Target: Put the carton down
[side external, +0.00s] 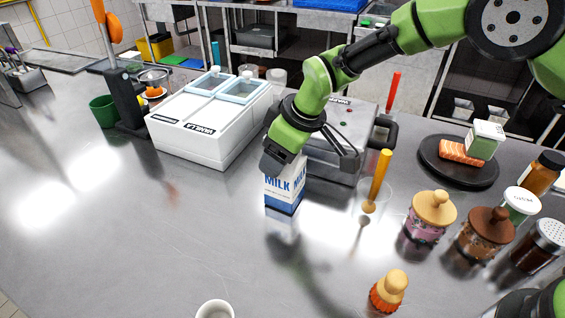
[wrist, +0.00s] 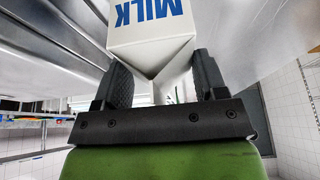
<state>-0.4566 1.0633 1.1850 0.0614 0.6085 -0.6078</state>
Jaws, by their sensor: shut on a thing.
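The carton (side external: 285,189) is a white and blue milk carton, upright, near the middle of the steel counter in the side external view. My gripper (side external: 284,160) comes down from above and is shut on the carton's top. In the wrist view the gripper's two dark fingers (wrist: 164,78) stand on either side of the carton's gable top, and the carton (wrist: 150,32) fills the space beyond them. The carton's base is at or just above the counter (side external: 180,240), with its reflection right below. I cannot tell whether it touches.
A white lidded bin (side external: 205,125) and a grey appliance (side external: 335,140) stand behind the carton. A glass with a yellow-handled utensil (side external: 378,180) is close on its right, with several jars (side external: 428,218) farther right. A white cup (side external: 215,310) is at the front. The front-left counter is clear.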

